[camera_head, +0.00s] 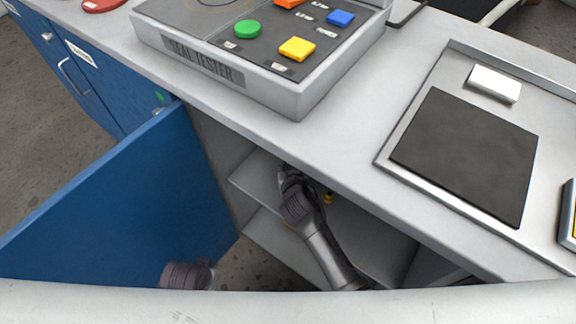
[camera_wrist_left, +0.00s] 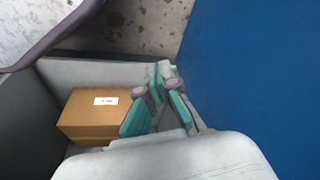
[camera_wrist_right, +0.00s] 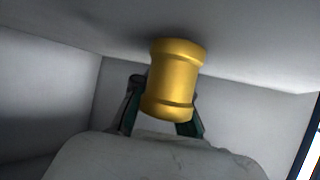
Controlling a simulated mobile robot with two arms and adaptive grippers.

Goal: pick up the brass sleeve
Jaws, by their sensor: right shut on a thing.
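The brass sleeve (camera_wrist_right: 172,82) is a shiny gold cylinder with flared ends, large in the right wrist view. My right gripper (camera_wrist_right: 165,112) is shut on it; the sleeve hides much of the fingers. In the head view my right arm reaches into the open cabinet under the counter, and its gripper end (camera_head: 291,177) is partly hidden by the counter edge. A small brass-coloured thing (camera_head: 328,197) shows beside that arm; I cannot tell whether it is the held sleeve.
The blue cabinet door (camera_head: 125,205) stands open at left. Shelves (camera_head: 262,178) and pale walls surround my right gripper closely. A cardboard box (camera_wrist_left: 90,112) lies near my left gripper. The seal tester (camera_head: 245,75) and a tray (camera_head: 395,155) with a dark mat stand on the counter.

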